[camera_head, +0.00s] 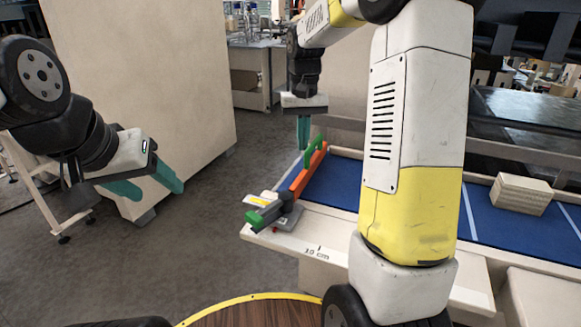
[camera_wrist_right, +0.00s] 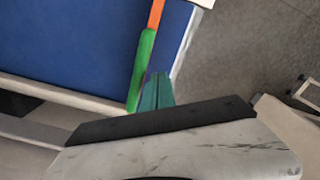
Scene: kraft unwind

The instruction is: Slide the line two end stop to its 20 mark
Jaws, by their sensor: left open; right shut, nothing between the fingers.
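The end stop is an orange bar (camera_head: 307,172) across the left end of the blue belt, with a green handle (camera_head: 314,150) at its far end. At its near end are a grey clamp (camera_head: 285,208) and a green lever (camera_head: 254,219). In the right wrist view the orange bar (camera_wrist_right: 156,12) and a green part (camera_wrist_right: 143,65) show. My right gripper (camera_head: 304,147) is shut and empty, fingers down beside the green handle; its fingertips (camera_wrist_right: 158,76) look close to the green part, contact unclear. My left gripper (camera_head: 160,191) is open and empty, far left of the stop.
A cardboard stack (camera_head: 520,194) lies on the blue belt (camera_head: 340,182) at right. A large beige panel (camera_head: 140,90) stands behind my left gripper.

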